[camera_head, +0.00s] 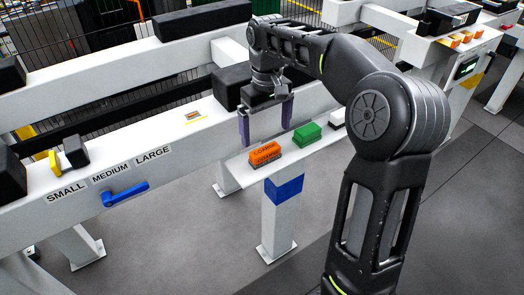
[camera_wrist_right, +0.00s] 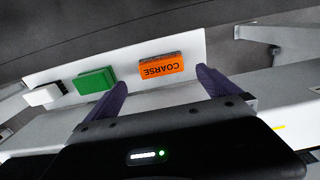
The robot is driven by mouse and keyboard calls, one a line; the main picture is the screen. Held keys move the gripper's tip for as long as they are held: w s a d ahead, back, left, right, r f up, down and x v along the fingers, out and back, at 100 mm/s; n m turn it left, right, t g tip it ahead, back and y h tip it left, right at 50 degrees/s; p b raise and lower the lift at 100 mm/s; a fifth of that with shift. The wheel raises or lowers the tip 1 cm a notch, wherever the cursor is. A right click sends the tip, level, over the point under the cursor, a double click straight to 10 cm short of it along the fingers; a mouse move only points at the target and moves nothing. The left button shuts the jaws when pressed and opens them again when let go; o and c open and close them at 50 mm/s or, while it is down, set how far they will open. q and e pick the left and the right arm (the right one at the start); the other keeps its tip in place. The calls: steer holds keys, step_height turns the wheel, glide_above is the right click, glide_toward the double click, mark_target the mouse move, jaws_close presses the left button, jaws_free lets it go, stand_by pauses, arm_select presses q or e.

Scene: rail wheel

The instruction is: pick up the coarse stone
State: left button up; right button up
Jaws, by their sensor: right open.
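The coarse stone is an orange block marked COARSE (camera_head: 265,154) on a white shelf (camera_head: 243,178), at the left of a row of blocks. It also shows in the right wrist view (camera_wrist_right: 161,68), lying beyond my fingertips and between their lines. My right gripper (camera_head: 266,124) is open and empty, with its purple fingers pointing down above and behind the orange block, apart from it. Its two fingers also show in the right wrist view (camera_wrist_right: 160,88). My left gripper is in neither view.
A green block (camera_head: 307,133) and a white block (camera_head: 337,117) sit right of the orange one on the shelf. A white beam (camera_head: 150,140) with SMALL, MEDIUM and LARGE labels runs behind. A blue handle (camera_head: 125,193) sticks out from it. Black blocks (camera_head: 232,84) stand on the beam.

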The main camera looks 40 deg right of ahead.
mark_target(265, 149)
steer(key=shift+f, duration=1.4)
steer(key=shift+a+f+p, duration=0.1)
steer(key=shift+f+p, duration=0.35)
steer(key=shift+f, duration=2.15)
steer(key=c, duration=1.5)
